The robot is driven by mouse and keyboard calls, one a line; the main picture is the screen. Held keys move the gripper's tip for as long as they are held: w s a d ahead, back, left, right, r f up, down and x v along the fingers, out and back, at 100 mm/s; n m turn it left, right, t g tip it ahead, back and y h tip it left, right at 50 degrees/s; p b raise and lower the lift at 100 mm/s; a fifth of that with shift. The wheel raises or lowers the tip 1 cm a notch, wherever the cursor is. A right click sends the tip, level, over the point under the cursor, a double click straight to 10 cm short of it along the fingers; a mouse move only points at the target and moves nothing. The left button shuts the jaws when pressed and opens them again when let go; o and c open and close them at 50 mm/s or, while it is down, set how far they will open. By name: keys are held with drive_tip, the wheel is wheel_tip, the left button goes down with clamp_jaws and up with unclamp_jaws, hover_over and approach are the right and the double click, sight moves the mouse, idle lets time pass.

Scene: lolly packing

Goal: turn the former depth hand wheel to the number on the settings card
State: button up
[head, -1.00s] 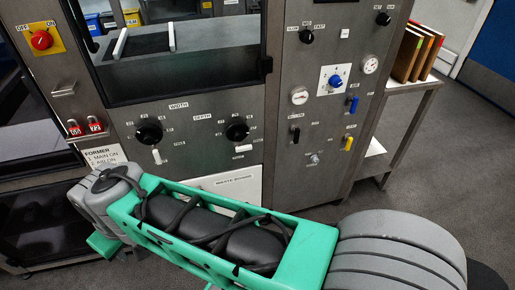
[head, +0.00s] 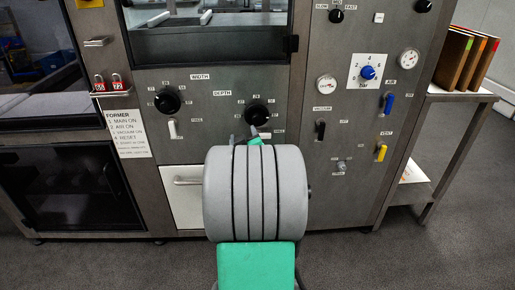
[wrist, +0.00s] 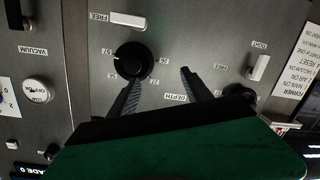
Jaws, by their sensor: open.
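The black depth hand wheel (head: 257,115) is on the grey former panel, right of the similar width wheel (head: 166,101). In the wrist view, which is upside down, the depth wheel (wrist: 133,60) has small numbers around it; its setting is not readable. My gripper (wrist: 159,77) is open in front of the panel, its fingers spread. One finger overlaps the depth wheel's lower edge; the other is off to its right. Nothing is between them, and I cannot tell whether the first touches the wheel. In the head view my arm hides most of the gripper. I cannot make out a settings card.
White levers sit beside the depth wheel (head: 264,134) and width wheel (head: 172,128). A blue knob (head: 368,73), gauges and blue and yellow handles are to the right. A FORMER instruction sheet (head: 128,134) is at left. A side table (head: 462,97) holds wooden boards.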

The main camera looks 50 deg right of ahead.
drive_tip(key=h, duration=0.2)
approach(257, 121)
drive_tip(key=d, duration=0.1)
drive_tip(key=shift+m, duration=0.3)
drive_tip(key=x, duration=0.8)
drive_tip(key=shift+w+a+b, duration=0.15)
drive_tip(key=shift+w+b, duration=0.05)
drive_tip(key=shift+b, duration=0.15)
clamp_jaws()
